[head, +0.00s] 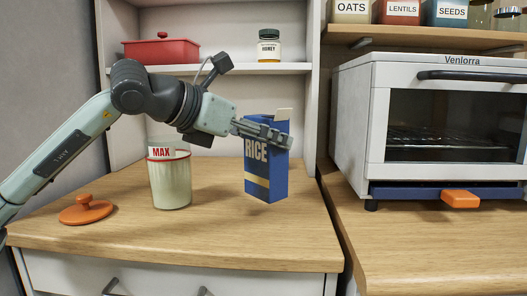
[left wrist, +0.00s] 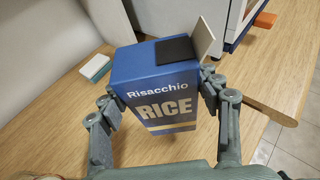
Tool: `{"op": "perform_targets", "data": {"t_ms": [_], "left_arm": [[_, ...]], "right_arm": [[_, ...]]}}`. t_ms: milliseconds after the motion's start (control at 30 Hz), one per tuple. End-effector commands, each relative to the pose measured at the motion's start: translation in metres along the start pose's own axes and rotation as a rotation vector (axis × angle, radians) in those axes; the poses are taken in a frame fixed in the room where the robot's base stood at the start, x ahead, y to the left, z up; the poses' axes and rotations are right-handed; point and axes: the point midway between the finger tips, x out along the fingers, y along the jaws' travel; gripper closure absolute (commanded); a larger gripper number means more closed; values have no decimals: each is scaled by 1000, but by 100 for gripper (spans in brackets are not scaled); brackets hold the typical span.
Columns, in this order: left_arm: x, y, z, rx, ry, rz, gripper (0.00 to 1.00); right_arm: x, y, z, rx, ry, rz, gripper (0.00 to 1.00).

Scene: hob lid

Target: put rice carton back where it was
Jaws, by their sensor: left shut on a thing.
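The rice carton (head: 266,170) is a blue box with a cream band. It is upright over the right part of the left counter; I cannot tell whether its base touches the wood. My left gripper (head: 263,132) is shut on its upper part, fingers on either side. In the left wrist view the carton (left wrist: 160,95) sits between the fingertips (left wrist: 160,95), its top showing a dark opening and a raised pale flap (left wrist: 204,40). My right gripper is not in view.
A cream canister (head: 170,185) marked MAX stands left of the carton, an orange lid (head: 86,211) farther left. A white oven (head: 440,115) stands right. A shelf behind holds a red dish (head: 160,52) and honey jar (head: 268,48). A small teal-white block (left wrist: 95,68) lies on the counter.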

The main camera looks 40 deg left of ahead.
Motion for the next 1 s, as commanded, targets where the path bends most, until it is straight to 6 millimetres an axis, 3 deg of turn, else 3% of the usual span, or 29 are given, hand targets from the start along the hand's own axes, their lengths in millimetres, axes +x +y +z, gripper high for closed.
{"op": "perform_targets", "data": {"t_ms": [33,200,1000], "left_arm": [[5,-1,-11,-4,0,-4,84],[12,0,-29,-3,-1,-3,84],[13,0,-32,0,-2,0,84]], "right_arm": [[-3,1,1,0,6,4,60],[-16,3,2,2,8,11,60],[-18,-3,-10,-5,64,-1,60]]}}
